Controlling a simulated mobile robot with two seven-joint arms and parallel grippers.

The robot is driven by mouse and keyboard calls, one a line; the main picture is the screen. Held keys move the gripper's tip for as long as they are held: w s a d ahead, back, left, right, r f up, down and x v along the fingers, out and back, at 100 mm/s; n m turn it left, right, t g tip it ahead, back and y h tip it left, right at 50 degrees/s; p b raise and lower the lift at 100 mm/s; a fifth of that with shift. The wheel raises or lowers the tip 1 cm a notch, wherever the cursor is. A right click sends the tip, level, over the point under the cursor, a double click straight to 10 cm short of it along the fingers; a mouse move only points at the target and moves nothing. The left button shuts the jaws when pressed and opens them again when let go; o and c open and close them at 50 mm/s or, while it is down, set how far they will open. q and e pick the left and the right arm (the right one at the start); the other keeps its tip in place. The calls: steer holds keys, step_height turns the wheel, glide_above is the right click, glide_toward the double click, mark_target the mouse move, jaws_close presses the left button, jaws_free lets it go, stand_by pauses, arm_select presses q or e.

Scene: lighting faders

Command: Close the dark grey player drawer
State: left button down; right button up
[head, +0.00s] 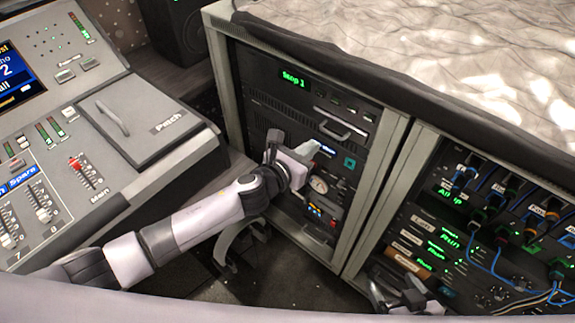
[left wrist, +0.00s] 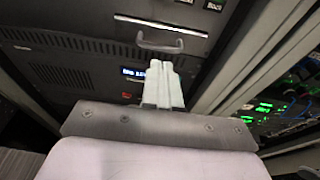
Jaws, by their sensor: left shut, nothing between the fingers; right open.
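My right gripper (head: 405,297) is open and empty, low in front of the right bay.
A lighting console (head: 60,170) with faders and a "Patch" lid stands at the left. The rack's right bay (head: 480,220) holds patch cables and lit green labels. A crumpled pale cover (head: 430,45) lies on the rack top. A grey post (head: 375,200) divides the bays.

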arm_select(q)
steer(key=p+v, duration=0.1)
steer(key=v, duration=0.6)
steer(key=shift+s+a, duration=0.2)
